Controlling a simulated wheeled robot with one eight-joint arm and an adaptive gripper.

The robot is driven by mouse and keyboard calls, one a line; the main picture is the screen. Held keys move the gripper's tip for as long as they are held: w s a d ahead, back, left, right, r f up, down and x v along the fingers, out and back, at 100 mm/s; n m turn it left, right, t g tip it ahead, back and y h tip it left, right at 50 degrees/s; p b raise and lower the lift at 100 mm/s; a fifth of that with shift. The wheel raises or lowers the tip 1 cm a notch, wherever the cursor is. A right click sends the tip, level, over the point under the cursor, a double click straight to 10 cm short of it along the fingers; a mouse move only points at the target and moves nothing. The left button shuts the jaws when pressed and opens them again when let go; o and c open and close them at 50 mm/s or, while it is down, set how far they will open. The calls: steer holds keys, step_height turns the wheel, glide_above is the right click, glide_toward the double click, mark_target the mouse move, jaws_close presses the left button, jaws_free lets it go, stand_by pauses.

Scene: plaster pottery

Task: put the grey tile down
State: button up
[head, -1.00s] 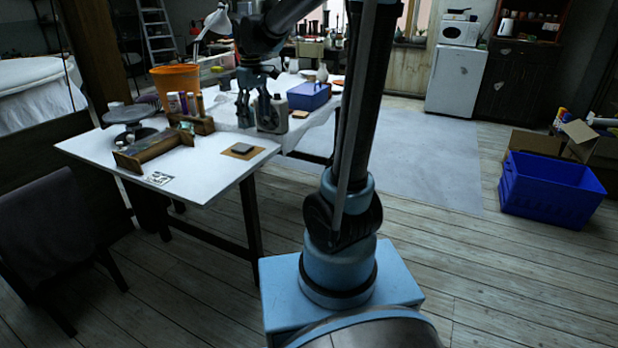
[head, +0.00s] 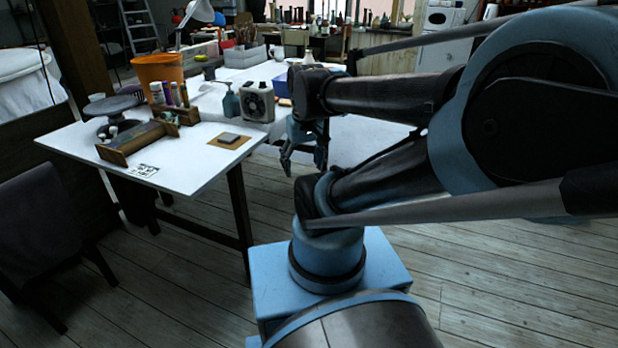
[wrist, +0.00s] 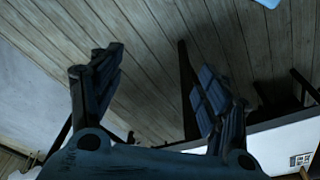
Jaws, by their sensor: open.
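The grey tile (head: 228,137) lies flat on a thin brown square mat (head: 238,145) near the right edge of the white table, in the head view. My gripper (head: 304,166) hangs to the right of the tile, past the table's edge, with its fingers pointing down and nothing between them. In the wrist view my gripper (wrist: 155,78) has its two fingers wide apart, with bare floorboards between and beyond them. I cannot see the tile in the wrist view.
The white table (head: 185,178) also holds a wooden trough (head: 135,143), an orange bucket (head: 158,72), a grey canister (head: 257,102) and a green spray bottle (head: 231,103). A black-and-white marker card (head: 142,170) lies by its front edge.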

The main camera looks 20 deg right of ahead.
steer(key=shift+m, duration=0.6)
steer(key=s+f, duration=0.1)
steer(key=s+d+f, duration=0.1)
steer(key=s+f, duration=0.1)
steer(key=shift+d+f, duration=0.15)
steer(key=shift+f, duration=0.05)
steer(key=shift+w, duration=0.15)
steer(key=shift+w+f, duration=0.2)
steer(key=shift+w, duration=0.15)
